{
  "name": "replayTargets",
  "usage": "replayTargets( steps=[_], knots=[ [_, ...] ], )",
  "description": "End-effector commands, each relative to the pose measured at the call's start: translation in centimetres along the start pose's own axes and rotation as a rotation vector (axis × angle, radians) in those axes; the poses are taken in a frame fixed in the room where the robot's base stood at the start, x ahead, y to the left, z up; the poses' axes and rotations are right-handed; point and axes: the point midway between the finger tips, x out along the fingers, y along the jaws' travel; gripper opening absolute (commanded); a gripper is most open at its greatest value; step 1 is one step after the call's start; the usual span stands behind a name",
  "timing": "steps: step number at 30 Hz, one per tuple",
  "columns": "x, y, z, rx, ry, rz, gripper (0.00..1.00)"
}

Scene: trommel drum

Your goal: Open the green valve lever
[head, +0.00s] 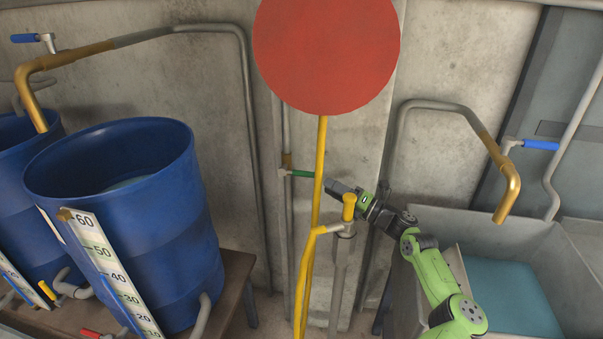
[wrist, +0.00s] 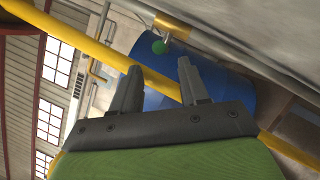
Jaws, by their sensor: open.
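The green valve lever (head: 301,174) sits on a thin grey vertical pipe against the concrete wall in the head view. It points right, and its right end meets the yellow pole (head: 319,150) in the picture. In the wrist view the lever shows end-on as a green round tip (wrist: 159,47) beyond the fingers. My gripper (head: 333,185) is just right of the yellow pole, a little right of and below the lever. In the wrist view my gripper (wrist: 160,80) is open with nothing between its fingers. The yellow pole crosses behind the fingers there.
A red disc (head: 327,50) tops the yellow pole. A yellow-handled valve (head: 349,207) stands just below my gripper. Blue barrels (head: 130,230) stand on a bench at left. A grey basin (head: 510,270) with a blue-handled tap (head: 541,145) is at right.

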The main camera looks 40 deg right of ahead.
Motion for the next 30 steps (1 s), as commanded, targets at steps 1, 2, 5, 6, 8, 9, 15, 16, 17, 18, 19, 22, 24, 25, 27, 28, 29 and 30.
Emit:
replayTargets(
  steps=[1,2,5,6,8,9,15,16,17,18,19,22,24,25,27,28,29,30],
  knots=[
    [1.4,-0.2,-0.2,-0.001,0.004,0.001,0.44],
    [2.2,-0.2,-0.2,-0.001,0.005,0.002,0.44],
    [4.7,-0.2,-0.2,-0.001,0.004,0.002,0.44],
    [5.7,-0.1,-0.2,-0.001,0.003,0.001,0.44],
    [7.1,-0.2,-0.2,0.0,0.003,0.001,0.44],
    [7.8,-0.2,-0.2,0.0,0.001,0.0,0.44],
    [10.1,-0.1,0.0,-0.001,0.0,0.0,0.44],
    [10.2,-0.1,0.0,-0.001,-0.001,0.0,0.44],
    [10.3,-0.1,0.0,-0.001,-0.001,-0.001,0.44],
    [10.3,-0.1,0.0,-0.001,-0.002,-0.001,0.44],
    [10.3,-0.1,0.0,-0.001,-0.002,-0.001,0.44],
    [10.3,0.0,0.0,-0.001,-0.001,-0.001,0.44],
    [10.3,0.0,0.0,-0.001,-0.001,-0.001,0.38],
    [10.3,0.0,0.0,-0.001,-0.001,-0.001,0.34],
    [10.3,0.0,0.0,-0.001,-0.001,-0.001,0.23],
    [10.3,0.0,0.0,-0.001,-0.001,-0.001,0.18],
    [10.3,0.0,0.0,-0.001,-0.001,-0.001,0.14],
    [10.3,0.0,0.0,-0.001,-0.001,-0.001,0.07]
  ],
)
